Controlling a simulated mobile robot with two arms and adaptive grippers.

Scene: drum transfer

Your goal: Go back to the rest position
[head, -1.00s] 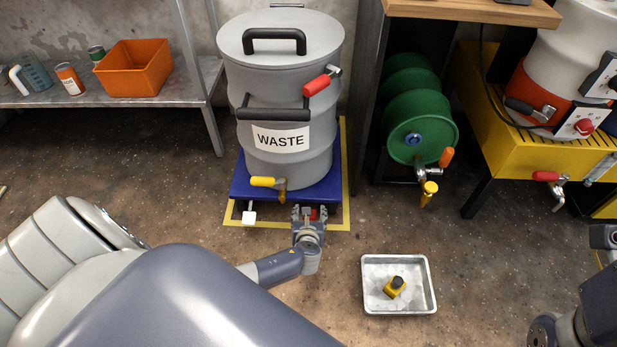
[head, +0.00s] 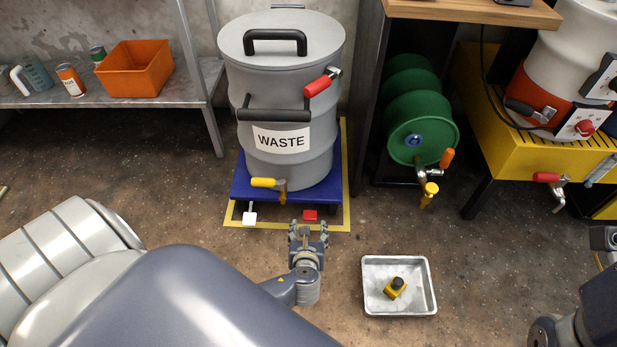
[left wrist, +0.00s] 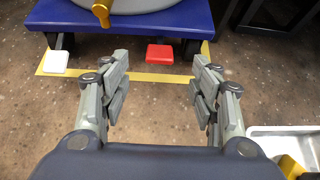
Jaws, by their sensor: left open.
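My left gripper (head: 308,234) is open and empty above the floor, in front of the blue platform under the waste drum. In the left wrist view its two fingers (left wrist: 160,85) stand apart with only floor, yellow tape and a red pedal between and beyond them. The red pedal (head: 310,215) sticks out from the platform's front, apart from the fingertips; it also shows in the left wrist view (left wrist: 160,54). A white pedal (head: 249,217) is to its left. My right arm (head: 585,315) shows at the lower right edge; its fingers are not visible.
The grey waste drum (head: 281,100) stands on the blue platform (head: 240,186). A metal tray (head: 425,300) with a yellow and black object (head: 395,287) lies on the floor, right of my left gripper. A green drum (head: 420,125) and yellow stand (head: 490,140) are farther right.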

